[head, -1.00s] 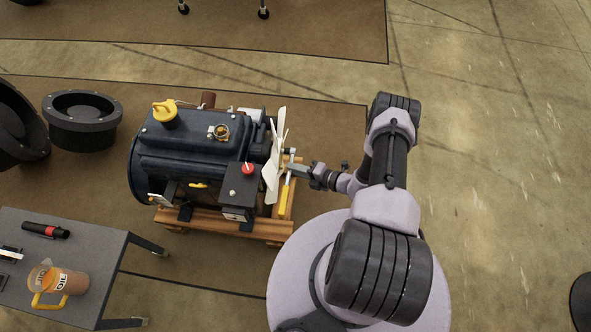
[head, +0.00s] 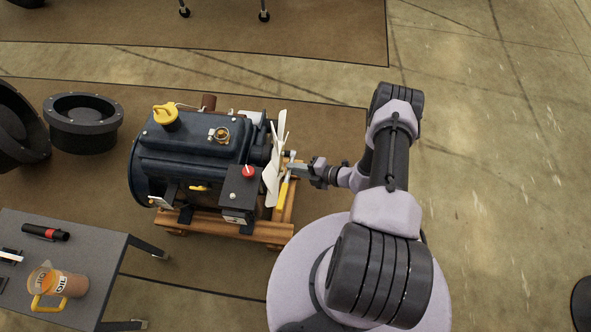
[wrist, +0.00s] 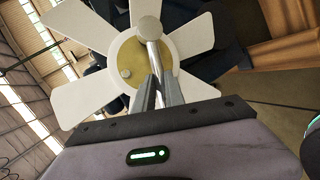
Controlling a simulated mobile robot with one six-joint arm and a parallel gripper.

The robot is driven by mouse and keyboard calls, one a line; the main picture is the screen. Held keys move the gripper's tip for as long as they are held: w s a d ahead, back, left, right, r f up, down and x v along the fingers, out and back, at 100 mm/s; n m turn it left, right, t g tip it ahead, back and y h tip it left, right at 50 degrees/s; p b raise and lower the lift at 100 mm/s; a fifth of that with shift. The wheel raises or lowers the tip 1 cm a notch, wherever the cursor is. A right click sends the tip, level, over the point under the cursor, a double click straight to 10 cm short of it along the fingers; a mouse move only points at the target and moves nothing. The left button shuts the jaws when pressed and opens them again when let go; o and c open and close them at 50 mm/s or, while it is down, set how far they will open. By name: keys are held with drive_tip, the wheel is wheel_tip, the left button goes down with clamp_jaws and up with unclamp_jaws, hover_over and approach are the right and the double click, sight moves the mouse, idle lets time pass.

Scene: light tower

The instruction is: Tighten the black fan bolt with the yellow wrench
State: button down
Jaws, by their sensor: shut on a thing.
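The white fan (head: 272,170) sits on the right end of the dark blue engine (head: 195,150). In the wrist view the fan (wrist: 85,103) has a brass-coloured hub (wrist: 124,86) with a small brass-coloured bolt (wrist: 125,73). In the wrist view the wrench's silver shaft and round head (wrist: 148,27) overlap the hub. My gripper (head: 291,167) is shut on the wrench; its fingers (wrist: 157,88) show too. I cannot make out the black bolt.
The engine rests on a wooden pallet (head: 262,232). A grey table (head: 110,262) at lower left holds an oil jug (head: 68,285) and a black-and-red tool (head: 45,232). Black round parts (head: 83,138) stand at left.

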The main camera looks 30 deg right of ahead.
drive_tip(key=shift+n, duration=0.3)
drive_tip(key=s+d, duration=0.2)
drive_tip(key=d, duration=0.1)
drive_tip(key=s+d, duration=0.1)
drive_tip(key=d, duration=0.1)
drive_tip(key=shift+s+f, duration=0.2)
drive_tip(key=shift+f, duration=0.05)
idle(0.4)
